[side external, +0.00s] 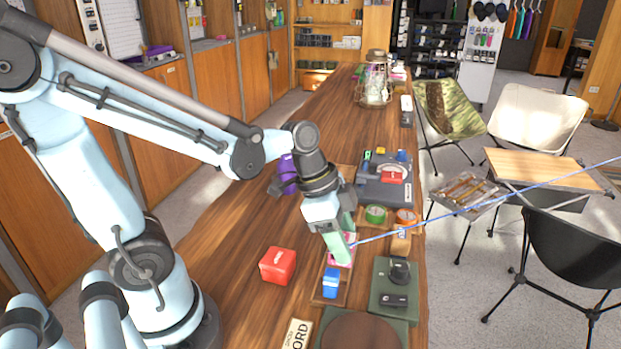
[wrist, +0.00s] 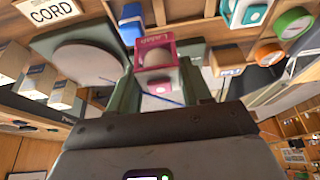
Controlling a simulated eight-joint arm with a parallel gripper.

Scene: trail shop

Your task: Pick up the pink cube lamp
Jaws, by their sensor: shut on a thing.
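The pink cube lamp (wrist: 155,52) has a pink frame with a pale round part inside. In the wrist view it sits between the two green fingers of my gripper (wrist: 161,82), which is shut on it. In the side view my gripper (side external: 340,243) points down over the wooden counter, and only bits of the pink lamp (side external: 348,239) show around the fingers. I cannot tell from these views whether the lamp still touches the tray below.
A blue cube (side external: 330,283) stands on the wooden tray just in front of my gripper. A red cube (side external: 278,266) is to the left. Green tape (side external: 376,215) and orange tape (side external: 405,217) lie to the right. Counter left of the red cube is clear.

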